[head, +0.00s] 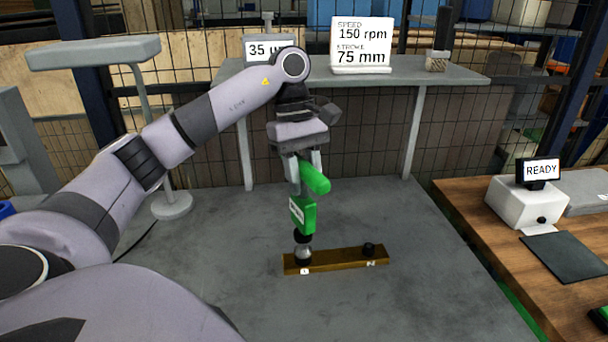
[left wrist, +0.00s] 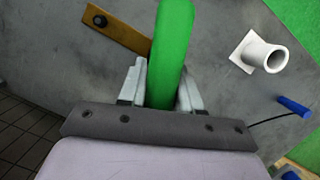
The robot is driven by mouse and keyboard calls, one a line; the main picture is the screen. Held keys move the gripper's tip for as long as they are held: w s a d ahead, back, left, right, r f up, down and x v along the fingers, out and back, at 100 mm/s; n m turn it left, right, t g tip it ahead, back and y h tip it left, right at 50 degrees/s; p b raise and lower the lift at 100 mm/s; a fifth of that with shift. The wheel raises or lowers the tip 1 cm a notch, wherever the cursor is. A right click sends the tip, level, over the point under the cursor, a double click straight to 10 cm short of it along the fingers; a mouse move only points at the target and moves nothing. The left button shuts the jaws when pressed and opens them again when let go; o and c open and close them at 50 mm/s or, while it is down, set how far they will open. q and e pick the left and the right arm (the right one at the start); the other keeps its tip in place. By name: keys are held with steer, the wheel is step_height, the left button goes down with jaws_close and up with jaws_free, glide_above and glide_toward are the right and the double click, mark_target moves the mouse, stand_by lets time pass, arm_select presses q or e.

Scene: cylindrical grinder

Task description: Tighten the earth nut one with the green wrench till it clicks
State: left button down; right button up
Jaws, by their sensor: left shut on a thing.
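My left gripper (head: 304,175) is shut on the green handle of the green wrench (head: 303,215). The wrench points down, and its dark and silver socket end stands over the left end of a brass-coloured bar (head: 335,260), at the spot labelled 1. The nut there is hidden under the socket, so I cannot tell how fully it is seated. A dark nut (head: 369,249) shows at the right end, by label 2. In the left wrist view, the wrench handle (left wrist: 170,50) runs up between the fingers, with the bar (left wrist: 130,30) behind it. My right gripper is not in view.
Signs reading 150 rpm and 75 mm (head: 362,45) stand on a raised shelf (head: 440,72) behind. A wooden bench (head: 480,215) at right holds a white device with a READY screen (head: 541,170) and a dark mat (head: 567,257). A round-based stand (head: 172,205) is at left.

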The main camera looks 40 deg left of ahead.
mark_target(307, 164)
arm_select(q)
steer(key=shift+f, duration=0.25)
steer(key=shift+s+n, duration=0.1)
steer(key=shift+n, duration=0.3)
steer(key=shift+w+r, duration=0.2)
steer(key=shift+r, duration=2.5)
